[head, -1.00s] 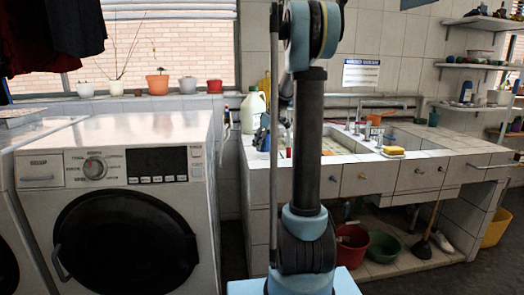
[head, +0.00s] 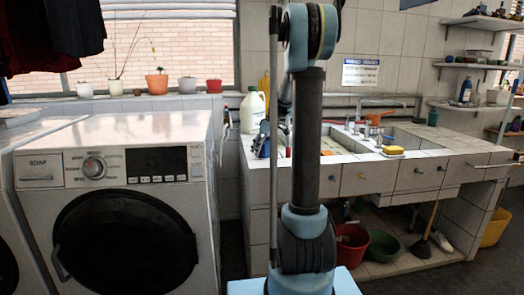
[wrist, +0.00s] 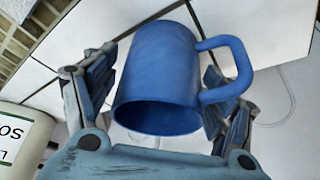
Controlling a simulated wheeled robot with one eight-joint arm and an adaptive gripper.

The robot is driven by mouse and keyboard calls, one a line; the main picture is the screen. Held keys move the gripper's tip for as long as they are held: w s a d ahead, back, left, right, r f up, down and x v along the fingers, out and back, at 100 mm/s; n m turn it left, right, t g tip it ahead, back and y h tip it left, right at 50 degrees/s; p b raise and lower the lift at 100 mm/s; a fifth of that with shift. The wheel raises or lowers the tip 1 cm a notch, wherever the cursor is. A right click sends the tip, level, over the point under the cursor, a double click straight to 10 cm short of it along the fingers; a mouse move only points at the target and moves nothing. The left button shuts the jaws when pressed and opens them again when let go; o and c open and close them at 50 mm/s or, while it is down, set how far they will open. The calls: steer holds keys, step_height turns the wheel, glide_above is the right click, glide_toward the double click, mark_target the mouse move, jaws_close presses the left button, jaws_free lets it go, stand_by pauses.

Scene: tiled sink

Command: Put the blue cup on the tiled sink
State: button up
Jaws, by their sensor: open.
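The blue cup (wrist: 158,75) shows in the wrist view over pale tiles (wrist: 145,12), with its mouth facing the bottom of the picture and its handle to the right. My gripper (wrist: 158,68) is open, with one finger on each side of the cup. Whether the fingers touch it, I cannot tell. In the head view, a small blue shape (head: 262,142) at the left end of the tiled sink (head: 262,190) is partly hidden by my arm; whether it is cup or gripper is unclear.
A pale jug (head: 252,110) stands at the left end of the sink. A white labelled container (wrist: 22,135) is close by my gripper in the wrist view. A yellow sponge (head: 393,150) lies by the basin. A washing machine (head: 115,200) is on the left.

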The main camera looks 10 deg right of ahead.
steer(key=v, duration=1.2)
steer(key=s+a+f+m, duration=0.2)
steer(key=s+a, duration=0.1)
steer(key=s, duration=1)
steer(key=s+f+m+h, duration=0.1)
steer(key=s+f+m, duration=0.1)
steer(key=s+f, duration=0.4)
steer(key=s+f+m+h, duration=0.1)
steer(key=s+f, duration=0.5)
steer(key=s, duration=0.7)
steer(key=s+f+m+g+h, duration=0.1)
steer(key=s+f+m, duration=0.2)
steer(key=s+f, duration=0.4)
steer(key=shift+s+d+m, duration=0.2)
steer(key=shift+s+m, duration=0.2)
steer(key=shift+s, duration=0.8)
steer(key=shift+f, duration=0.1)
